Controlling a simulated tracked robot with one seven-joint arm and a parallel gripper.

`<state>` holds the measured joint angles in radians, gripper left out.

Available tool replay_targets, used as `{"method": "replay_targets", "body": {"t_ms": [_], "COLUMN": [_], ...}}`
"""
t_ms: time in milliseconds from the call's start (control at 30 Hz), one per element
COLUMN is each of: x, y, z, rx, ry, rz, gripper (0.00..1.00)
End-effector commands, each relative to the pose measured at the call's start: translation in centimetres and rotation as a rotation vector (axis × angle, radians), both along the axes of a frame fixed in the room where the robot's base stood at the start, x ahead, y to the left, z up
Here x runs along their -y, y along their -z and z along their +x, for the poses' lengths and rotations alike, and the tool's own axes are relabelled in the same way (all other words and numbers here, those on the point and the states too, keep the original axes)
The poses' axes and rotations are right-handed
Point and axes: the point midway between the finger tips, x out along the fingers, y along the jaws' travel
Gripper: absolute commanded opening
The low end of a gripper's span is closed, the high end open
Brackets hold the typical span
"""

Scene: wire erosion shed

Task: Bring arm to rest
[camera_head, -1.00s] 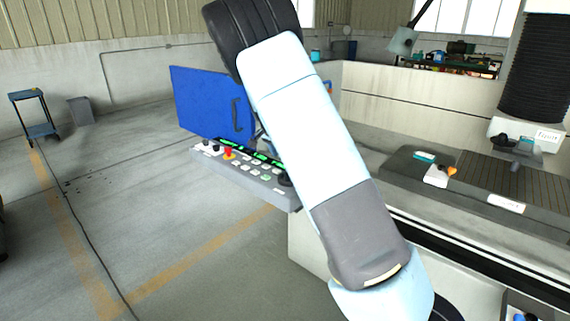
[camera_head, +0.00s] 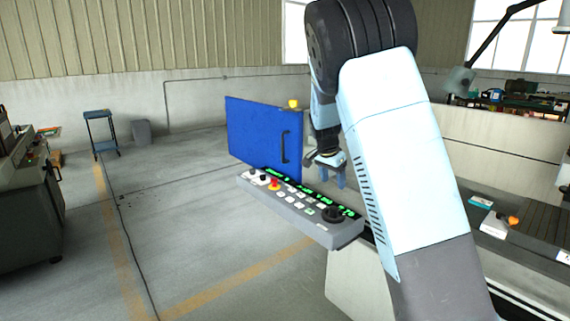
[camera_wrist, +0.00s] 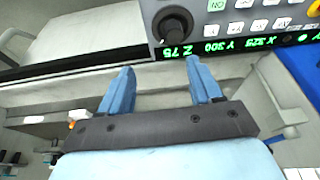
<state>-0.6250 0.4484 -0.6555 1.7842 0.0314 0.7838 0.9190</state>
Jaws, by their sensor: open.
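My arm rises across the right of the head view and bends over at the top. My gripper (camera_head: 334,172) hangs down behind the near arm link, just above and beyond the control panel (camera_head: 320,228). In the wrist view my gripper (camera_wrist: 158,80) shows two blue fingers set well apart, with nothing between them. The control panel (camera_wrist: 205,22) crosses the top right of that view, upside down, with its black knob and green readout. The fingertips appear apart from the panel. Part of the gripper is hidden in the head view.
A blue panel door (camera_head: 262,138) with a black handle stands behind the control panel. A machine bed (camera_head: 535,226) with small items lies at the right. A dark machine (camera_head: 28,205) stands at the left, near a small trolley (camera_head: 101,135) and grey bin (camera_head: 141,132). Floor between is clear.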

Motion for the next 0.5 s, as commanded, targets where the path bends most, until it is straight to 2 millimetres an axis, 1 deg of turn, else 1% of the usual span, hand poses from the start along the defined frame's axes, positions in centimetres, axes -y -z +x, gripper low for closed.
{"method": "replay_targets", "body": {"t_ms": [33,100,267,500], "x": [0.7,1.3,2.3,3.4], "y": [-1.1,-2.1,-4.6,-8.1], "z": [-1.2,-2.7,-6.4,-12.3], "rx": [-0.001,-0.008,-0.011,0.005], "ry": [-0.015,-0.044,-0.120,-0.248], "rz": [0.026,0.053,0.108,0.166], "gripper": [0.64,0.64,0.64,0.64]}}
